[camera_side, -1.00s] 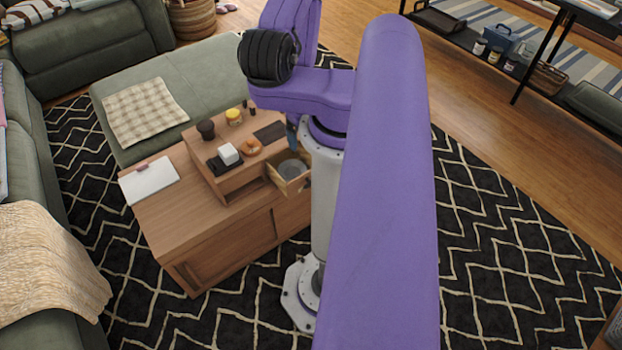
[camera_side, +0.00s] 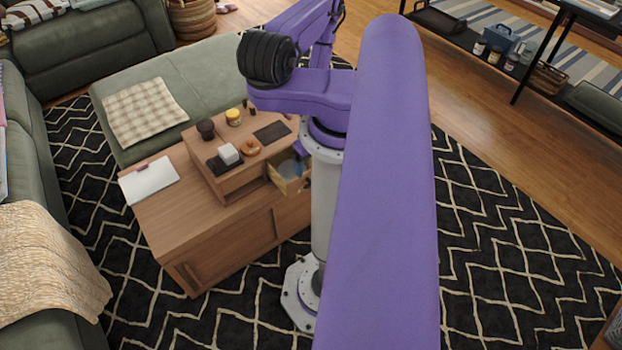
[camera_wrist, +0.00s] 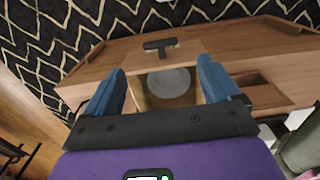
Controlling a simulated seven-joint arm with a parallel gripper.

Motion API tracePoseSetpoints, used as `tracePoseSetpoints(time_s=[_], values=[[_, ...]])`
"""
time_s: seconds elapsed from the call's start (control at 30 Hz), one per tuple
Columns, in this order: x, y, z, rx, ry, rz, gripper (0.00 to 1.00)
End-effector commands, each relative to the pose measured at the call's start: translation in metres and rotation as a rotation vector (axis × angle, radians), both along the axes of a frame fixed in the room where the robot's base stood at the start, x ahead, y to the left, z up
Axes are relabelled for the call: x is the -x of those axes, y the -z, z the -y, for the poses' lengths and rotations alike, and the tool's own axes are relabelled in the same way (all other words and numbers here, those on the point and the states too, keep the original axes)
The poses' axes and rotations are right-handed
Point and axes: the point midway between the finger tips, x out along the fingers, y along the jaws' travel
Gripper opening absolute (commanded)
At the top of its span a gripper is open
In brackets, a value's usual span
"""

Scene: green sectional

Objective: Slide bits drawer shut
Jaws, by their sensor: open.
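The bits drawer (camera_side: 296,184) stands pulled out of the small wooden unit on the cabinet, partly hidden by my arm in the side view. In the wrist view its wooden front (camera_wrist: 185,44) bears a dark T-shaped handle (camera_wrist: 160,46). A grey round thing (camera_wrist: 168,82) lies inside the drawer. My gripper (camera_wrist: 162,70) is open, with its blue fingers apart on either side of the drawer in the picture. I cannot tell whether they touch it. In the side view a blue finger shows over the drawer opening.
The wooden unit (camera_side: 232,186) carries a black cup (camera_side: 206,129), a yellow-lidded jar (camera_side: 233,117), a white block (camera_side: 228,154), an orange ring-like thing (camera_side: 249,147) and a dark flat pad (camera_side: 272,132). An open slot (camera_wrist: 262,92) lies beside the drawer. Patterned rug (camera_side: 500,240) surrounds the cabinet.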

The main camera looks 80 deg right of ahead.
Motion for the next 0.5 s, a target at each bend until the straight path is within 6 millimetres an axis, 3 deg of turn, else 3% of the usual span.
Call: tracePoseSetpoints(time_s=[0.3, 0.5], values=[[0.000, 0.050, 0.000, -0.001, 0.000, 0.000, 0.89], [0.000, 0.073, 0.000, -0.001, -0.001, 0.000, 0.89]])
